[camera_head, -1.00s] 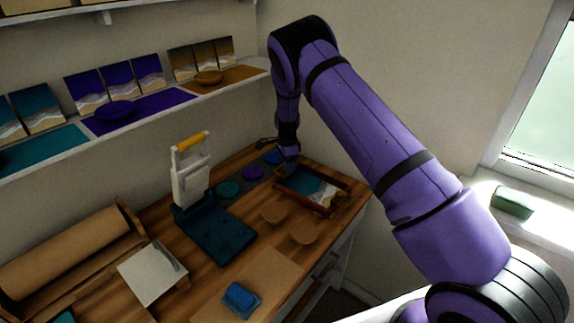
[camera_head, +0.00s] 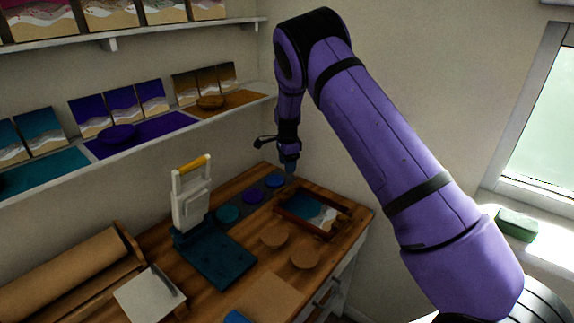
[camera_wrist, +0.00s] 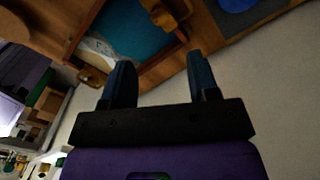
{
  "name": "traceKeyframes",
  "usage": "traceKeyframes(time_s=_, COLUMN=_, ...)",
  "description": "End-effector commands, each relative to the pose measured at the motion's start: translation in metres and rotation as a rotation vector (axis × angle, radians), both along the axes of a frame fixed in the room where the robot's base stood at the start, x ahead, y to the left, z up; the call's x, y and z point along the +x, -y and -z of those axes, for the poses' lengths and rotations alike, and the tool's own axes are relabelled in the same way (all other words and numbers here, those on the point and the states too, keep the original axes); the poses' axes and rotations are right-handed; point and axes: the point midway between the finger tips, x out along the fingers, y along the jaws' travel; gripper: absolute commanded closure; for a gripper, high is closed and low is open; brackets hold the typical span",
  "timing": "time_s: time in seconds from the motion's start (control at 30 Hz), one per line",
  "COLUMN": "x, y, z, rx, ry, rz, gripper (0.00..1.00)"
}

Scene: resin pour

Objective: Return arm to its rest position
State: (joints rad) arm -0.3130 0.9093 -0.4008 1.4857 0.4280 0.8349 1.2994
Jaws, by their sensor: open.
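My gripper (camera_head: 288,166) hangs from the raised purple arm above the back right corner of the wooden worktop. In the wrist view its two dark blue fingers (camera_wrist: 162,80) stand apart with nothing between them. Below it in the head view lies a wooden-framed tray (camera_head: 337,228) with a teal, white and sandy pattern. The same tray shows past the fingers in the wrist view (camera_wrist: 152,76). The gripper is clear of the tray and the worktop.
Teal, purple and blue discs (camera_head: 253,196) lie in a row along the back. A white press-like device (camera_head: 191,203) with a yellow handle and dark teal base (camera_head: 215,262) stands left. Shelves (camera_head: 140,145) line the wall.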

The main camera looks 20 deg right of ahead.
Motion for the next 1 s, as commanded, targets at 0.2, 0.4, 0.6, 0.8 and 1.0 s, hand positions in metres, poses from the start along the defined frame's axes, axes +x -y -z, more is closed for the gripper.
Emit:
traceKeyframes(time_s=0.2, x=-0.001, y=0.0, z=-0.004, rx=0.002, ry=0.002, rz=-0.004, gripper=0.45)
traceKeyframes(time_s=0.4, x=-0.014, y=0.005, z=-0.049, rx=0.029, ry=0.028, rz=-0.07, gripper=0.45)
traceKeyframes(time_s=0.6, x=-0.046, y=0.013, z=-0.119, rx=0.064, ry=0.071, rz=-0.199, gripper=0.45)
traceKeyframes(time_s=0.8, x=-0.088, y=0.021, z=-0.182, rx=0.085, ry=0.12, rz=-0.341, gripper=0.45)
traceKeyframes(time_s=1.0, x=-0.136, y=0.026, z=-0.237, rx=0.09, ry=0.174, rz=-0.492, gripper=0.45)
